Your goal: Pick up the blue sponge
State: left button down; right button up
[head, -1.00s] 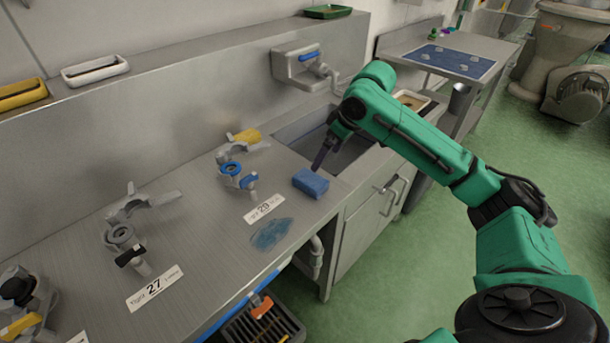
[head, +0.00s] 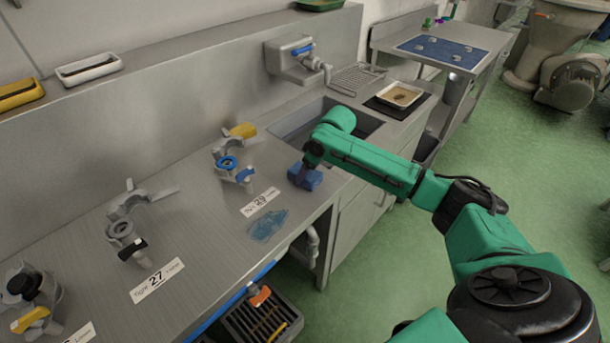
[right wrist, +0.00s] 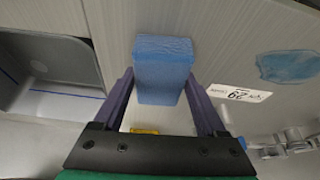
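The blue sponge (head: 308,180) lies on the steel counter (head: 190,215), just left of the sink, and my arm partly covers it. My right gripper (head: 302,172) points down at it. In the right wrist view the sponge (right wrist: 163,68) sits between the two purple fingers of my right gripper (right wrist: 160,80). The fingers are spread with one on each side of it; a narrow gap shows at the left finger, and contact at the right one is unclear. My left gripper is out of view.
A sink (head: 300,122) lies behind my right forearm. A blue smear (head: 268,225) and a 29 label (head: 260,202) are on the counter left of the sponge. Clamp-like fittings (head: 232,168) stand further left. A tray (head: 400,95) rests beyond the sink.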

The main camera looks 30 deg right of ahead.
jog(key=shift+c, duration=1.1)
jog(key=shift+r, duration=0.1)
notch_tip(320, 180, up, 20)
jog(key=b, duration=0.1)
